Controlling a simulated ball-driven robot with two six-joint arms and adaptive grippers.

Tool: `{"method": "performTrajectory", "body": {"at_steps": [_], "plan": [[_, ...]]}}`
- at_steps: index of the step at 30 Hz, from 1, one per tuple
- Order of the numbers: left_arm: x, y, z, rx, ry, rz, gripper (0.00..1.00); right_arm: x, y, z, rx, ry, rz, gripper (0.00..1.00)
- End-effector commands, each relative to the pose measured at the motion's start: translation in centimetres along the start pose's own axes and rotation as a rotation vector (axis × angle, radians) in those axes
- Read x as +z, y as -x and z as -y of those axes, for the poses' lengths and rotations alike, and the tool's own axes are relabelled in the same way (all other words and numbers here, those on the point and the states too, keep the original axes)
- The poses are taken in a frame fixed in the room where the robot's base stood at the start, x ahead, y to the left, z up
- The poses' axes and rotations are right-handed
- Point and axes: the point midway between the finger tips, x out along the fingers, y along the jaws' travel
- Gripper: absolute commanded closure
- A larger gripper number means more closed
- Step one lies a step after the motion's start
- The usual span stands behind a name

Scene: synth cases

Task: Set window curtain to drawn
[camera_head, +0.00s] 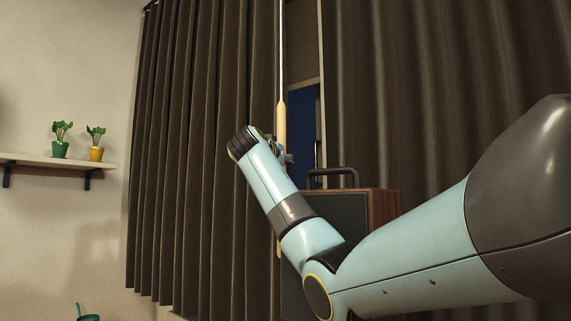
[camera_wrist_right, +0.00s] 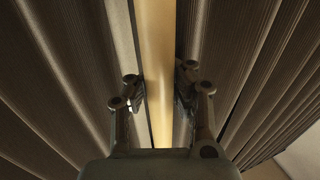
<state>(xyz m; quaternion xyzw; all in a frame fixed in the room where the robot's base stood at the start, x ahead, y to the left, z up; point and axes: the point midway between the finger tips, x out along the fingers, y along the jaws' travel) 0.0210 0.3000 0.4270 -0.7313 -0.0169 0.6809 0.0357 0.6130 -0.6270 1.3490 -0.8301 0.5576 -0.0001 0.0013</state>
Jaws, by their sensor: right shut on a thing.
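The dark brown window curtain hangs as a left panel (camera_head: 190,150) and a right panel (camera_head: 420,85). A narrow gap between them shows a strip of dark blue window (camera_head: 303,122) and a pale frame. A thin draw rod with a pale yellow handle (camera_head: 282,118) hangs upright at the left panel's inner edge. My right gripper (camera_head: 283,156) is shut on this handle. In the right wrist view the handle (camera_wrist_right: 158,55) runs between the two fingers of the gripper (camera_wrist_right: 161,92), with curtain folds on both sides. My left gripper is not in view.
A dark box with wooden sides (camera_head: 386,205) and a top handle stands by the gap, partly behind my right arm. A wall shelf (camera_head: 60,161) at the left holds a green pot (camera_head: 60,150) and a yellow pot (camera_head: 96,154) with plants. A teal object (camera_head: 88,318) shows low at the left.

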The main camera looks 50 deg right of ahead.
Motion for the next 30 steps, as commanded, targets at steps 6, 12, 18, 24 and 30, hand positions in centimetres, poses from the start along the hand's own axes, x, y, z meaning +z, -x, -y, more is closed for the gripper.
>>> {"method": "performTrajectory", "body": {"at_steps": [6, 12, 18, 24, 30], "plan": [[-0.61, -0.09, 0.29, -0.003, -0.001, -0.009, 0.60, 0.75, 0.26, 0.59, -0.012, 0.000, 0.014, 1.00], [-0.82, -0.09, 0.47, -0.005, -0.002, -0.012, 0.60, 0.75, 0.26, 0.59, -0.012, 0.000, 0.014, 0.87], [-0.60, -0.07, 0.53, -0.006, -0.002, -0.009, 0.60, 0.54, 0.23, 0.49, -0.010, -0.001, 0.010, 0.61], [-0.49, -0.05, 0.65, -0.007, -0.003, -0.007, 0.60, 0.30, 0.16, 0.34, -0.007, -0.001, 0.006, 0.53], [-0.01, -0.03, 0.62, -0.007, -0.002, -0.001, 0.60, 0.19, 0.64, 0.34, -0.007, -0.002, 0.003, 0.53]]}}
